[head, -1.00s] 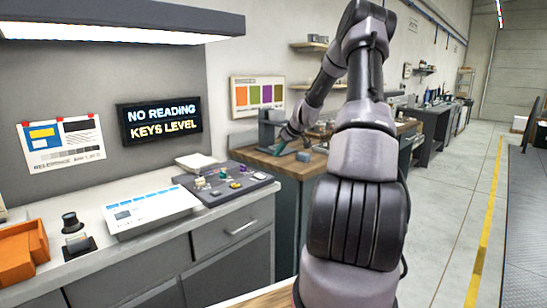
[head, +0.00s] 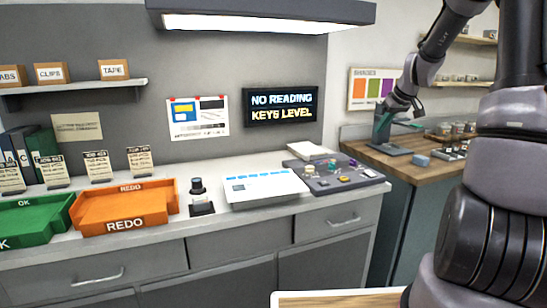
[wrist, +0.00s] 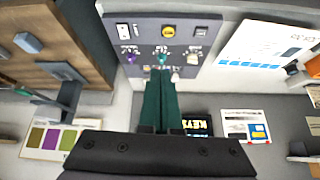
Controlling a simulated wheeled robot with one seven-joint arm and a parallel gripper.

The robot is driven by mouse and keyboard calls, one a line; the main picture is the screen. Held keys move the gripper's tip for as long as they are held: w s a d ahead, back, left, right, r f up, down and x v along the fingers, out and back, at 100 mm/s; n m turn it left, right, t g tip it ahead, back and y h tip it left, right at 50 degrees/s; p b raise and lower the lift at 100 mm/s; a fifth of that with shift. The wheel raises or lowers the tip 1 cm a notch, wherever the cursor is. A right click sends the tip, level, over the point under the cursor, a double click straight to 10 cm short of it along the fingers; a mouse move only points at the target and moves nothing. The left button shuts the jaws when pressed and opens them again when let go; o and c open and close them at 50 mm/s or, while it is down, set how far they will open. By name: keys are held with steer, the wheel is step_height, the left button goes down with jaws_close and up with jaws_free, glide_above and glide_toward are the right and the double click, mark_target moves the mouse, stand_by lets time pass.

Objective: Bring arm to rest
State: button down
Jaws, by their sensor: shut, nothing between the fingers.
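My gripper (wrist: 162,72) shows in the wrist view as two dark green fingers side by side, shut with nothing between them. In that view the fingers point toward the grey key console (wrist: 165,40), and I cannot tell the gap to it. In the head view my arm rises at the right edge, and its far end comes down near the wooden bench, to the right of the console (head: 335,175). The fingertips are hard to make out there.
A lit sign (head: 281,107) reads "NO READING KEYS LEVEL". The grey counter holds a white panel (head: 262,188), a dark knobbed device (head: 200,198), an orange REDO tray (head: 125,207) and a green OK tray (head: 40,220). A dark stand (head: 391,149) is on the wooden bench (head: 420,172).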

steer(key=s+a+r+m, duration=0.2)
steer(key=s+a+r, duration=0.55)
steer(key=s, duration=0.25)
steer(key=s+a+r+m, duration=0.1)
steer(key=s+a, duration=0.1)
steer(key=s, duration=0.6)
steer(key=s+a+r+m, duration=0.2)
steer(key=s, duration=0.6)
steer(key=s+a+r+m, duration=0.2)
steer(key=s, duration=0.6)
steer(key=shift+r+t, duration=0.25)
steer(key=shift+t, duration=0.15)
